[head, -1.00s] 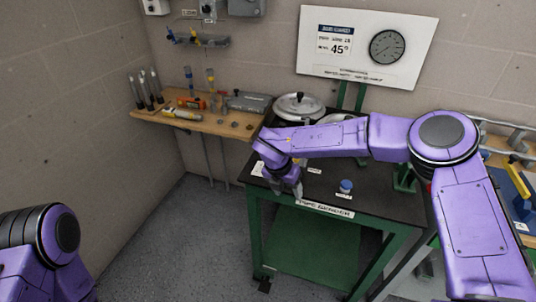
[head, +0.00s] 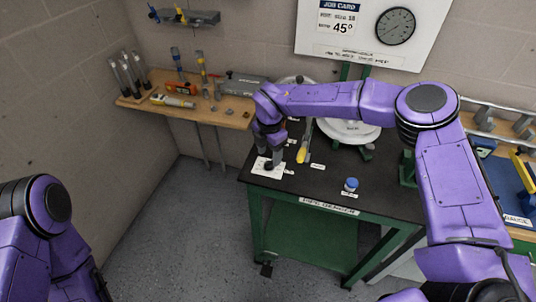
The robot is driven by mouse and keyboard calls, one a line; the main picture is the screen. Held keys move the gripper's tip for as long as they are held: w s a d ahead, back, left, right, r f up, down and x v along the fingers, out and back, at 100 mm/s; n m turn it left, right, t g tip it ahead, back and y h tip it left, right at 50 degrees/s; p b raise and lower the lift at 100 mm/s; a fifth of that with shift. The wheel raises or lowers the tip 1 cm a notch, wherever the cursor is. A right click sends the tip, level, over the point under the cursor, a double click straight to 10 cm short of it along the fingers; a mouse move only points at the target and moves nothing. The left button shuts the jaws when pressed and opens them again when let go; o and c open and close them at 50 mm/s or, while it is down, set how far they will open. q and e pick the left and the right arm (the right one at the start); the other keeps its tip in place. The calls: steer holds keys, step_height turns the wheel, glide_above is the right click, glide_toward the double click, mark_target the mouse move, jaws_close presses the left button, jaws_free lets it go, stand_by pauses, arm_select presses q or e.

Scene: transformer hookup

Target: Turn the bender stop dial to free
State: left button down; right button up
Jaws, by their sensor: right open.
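The pipe bender table (head: 385,201) has a black top and green legs. A white plate (head: 259,170) with dark marks lies at its left front corner; it may be the stop dial's plate, but the dial cannot be made out behind my gripper. My right gripper (head: 270,166) points down over this plate, open; whether it touches anything is unclear. Just right of it stands a yellow-ended handle (head: 302,154). The round pale bender body (head: 350,132) is partly behind my right arm. My left gripper is out of view; only that arm's links show at lower left.
A blue-capped item (head: 350,185) stands near the table's front edge. A job card board (head: 365,35) reading 45° and a gauge (head: 396,25) are behind. A wooden shelf (head: 235,115) with tools is at left. The front right tabletop is mostly clear.

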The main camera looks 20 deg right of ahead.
mark_target(269, 162)
steer(key=f, duration=0.3)
steer(key=shift+w+d+p, duration=0.1)
steer(key=shift+w+p, duration=0.15)
steer(key=shift+p, duration=0.05)
steer(key=shift+f, duration=0.4)
steer(key=shift+s, duration=0.1)
steer(key=c, duration=1)
steer(key=shift+c, duration=0.2)
